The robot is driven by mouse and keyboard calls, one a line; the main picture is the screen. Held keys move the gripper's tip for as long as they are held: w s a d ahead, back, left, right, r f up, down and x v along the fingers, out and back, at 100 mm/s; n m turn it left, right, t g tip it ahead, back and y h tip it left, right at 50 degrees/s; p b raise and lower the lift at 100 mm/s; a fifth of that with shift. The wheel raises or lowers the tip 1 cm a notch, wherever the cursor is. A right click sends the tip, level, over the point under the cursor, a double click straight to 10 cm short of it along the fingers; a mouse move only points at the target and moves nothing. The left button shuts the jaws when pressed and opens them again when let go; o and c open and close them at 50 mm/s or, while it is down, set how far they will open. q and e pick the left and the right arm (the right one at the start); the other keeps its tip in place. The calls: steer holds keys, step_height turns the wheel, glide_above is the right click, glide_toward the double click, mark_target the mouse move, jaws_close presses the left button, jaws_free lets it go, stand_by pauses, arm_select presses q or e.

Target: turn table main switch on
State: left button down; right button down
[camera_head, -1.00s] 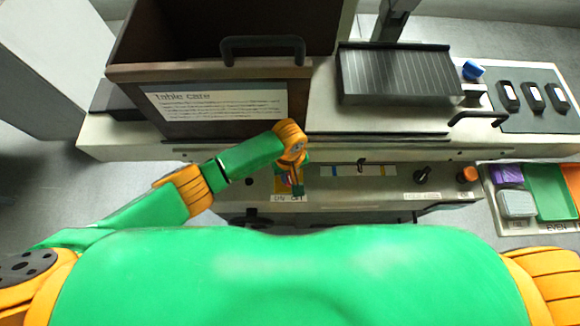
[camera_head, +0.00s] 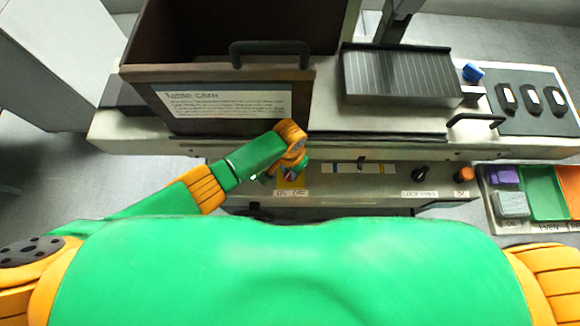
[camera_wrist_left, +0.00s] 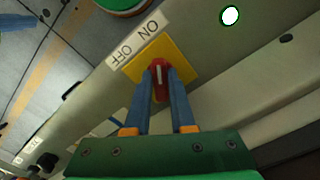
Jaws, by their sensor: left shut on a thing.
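The main switch is a red rotary knob (camera_wrist_left: 160,78) on a yellow square plate (camera_wrist_left: 183,60) on the table's front panel. An ON/OFF label (camera_wrist_left: 137,40) sits beside the plate in the left wrist view. My left gripper (camera_wrist_left: 161,85) has its two blue fingers closed around the red knob. In the head view my left gripper (camera_head: 289,172) is at the panel over the yellow plate, and my wrist hides most of the knob. The white line on the knob points along the fingers in the left wrist view. My right gripper is not in view.
A brown box with a "Table care" sign (camera_head: 222,103) stands above the panel. A black selector knob (camera_head: 420,173) and an orange button (camera_head: 463,174) sit further right on the panel. Parts trays (camera_head: 545,190) are at the far right.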

mark_target(289, 173)
arm_select(q)
steer(key=shift+w+m, duration=0.1)
steer(key=shift+m, duration=0.9)
steer(key=shift+r, duration=0.1)
steer(key=c, duration=0.8)
jaws_free()
steer(key=shift+o, duration=0.2)
step_height(289, 173, up, 7)
steer(key=shift+f+p, duration=0.2)
steer(key=shift+p, duration=0.85)
steer(key=shift+r, duration=0.2)
